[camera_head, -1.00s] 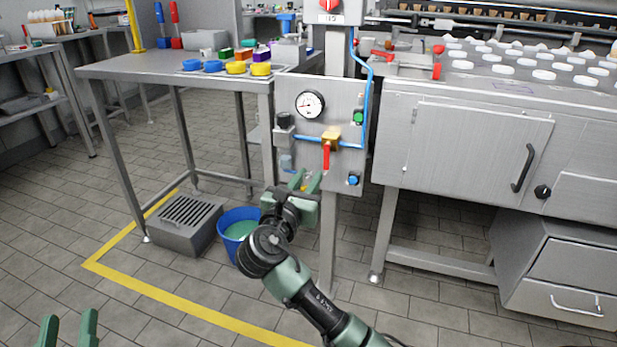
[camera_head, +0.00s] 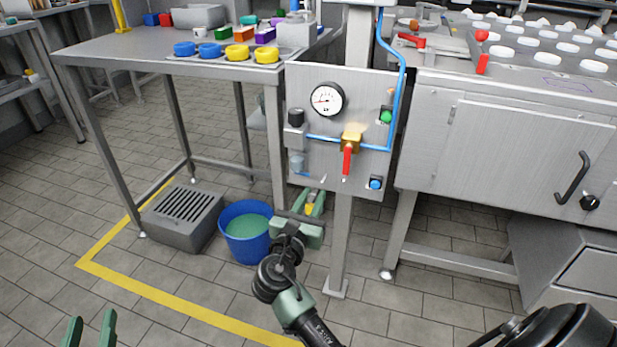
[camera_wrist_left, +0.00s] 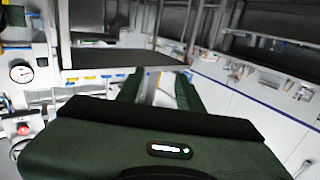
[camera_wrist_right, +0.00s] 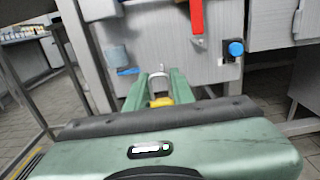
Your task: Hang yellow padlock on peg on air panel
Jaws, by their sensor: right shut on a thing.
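The yellow padlock (camera_wrist_right: 158,101) is between the fingers of my right gripper (camera_wrist_right: 159,82), its pale shackle pointing up and toward the panel. The head view shows my right gripper (camera_head: 312,198) just below the lower edge of the grey air panel (camera_head: 300,84), with a bit of the yellow padlock (camera_head: 310,209) visible. Small pale peg-like pieces show on the lower panel, one at the right wrist view's upper middle (camera_wrist_right: 198,43); which is the peg is unclear. The padlock is apart from it. My left gripper (camera_head: 90,325) is open and empty at the lower left.
The panel carries a gauge (camera_head: 327,99), a red-handled valve (camera_head: 347,160) and a blue button (camera_head: 376,183). A blue bucket (camera_head: 247,240) and grey step (camera_head: 182,218) stand on the floor. A steel table (camera_head: 120,58) is left, a cabinet (camera_head: 520,140) right.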

